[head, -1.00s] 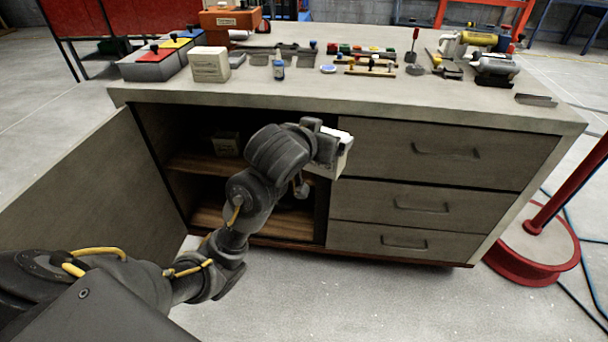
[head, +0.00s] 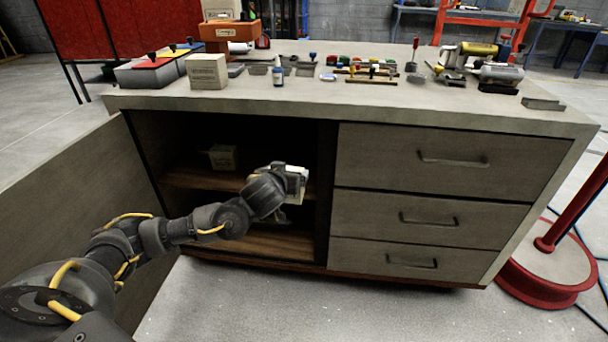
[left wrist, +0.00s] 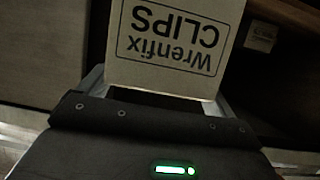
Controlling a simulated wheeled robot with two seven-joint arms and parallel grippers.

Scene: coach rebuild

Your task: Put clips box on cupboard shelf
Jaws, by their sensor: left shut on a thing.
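The clips box (left wrist: 172,45), a pale carton printed "Wrenfix CLIPS", is held between the fingers of my left gripper (left wrist: 155,95) in the left wrist view; its print appears upside down. In the head view the box (head: 297,183) shows at the end of my left arm, in front of the cupboard opening near the middle upright. My left gripper (head: 284,172) is shut on it. The open cupboard has a wooden shelf (head: 190,180) and a wooden floor (head: 265,246). The arm hides part of the shelf. My right gripper is out of view.
Another small box (head: 222,157) stands on the shelf at the back left. The cupboard door (head: 70,205) is swung open on the left. Closed drawers (head: 430,160) fill the right side. A similar carton (head: 208,71) and several tools are on the worktop.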

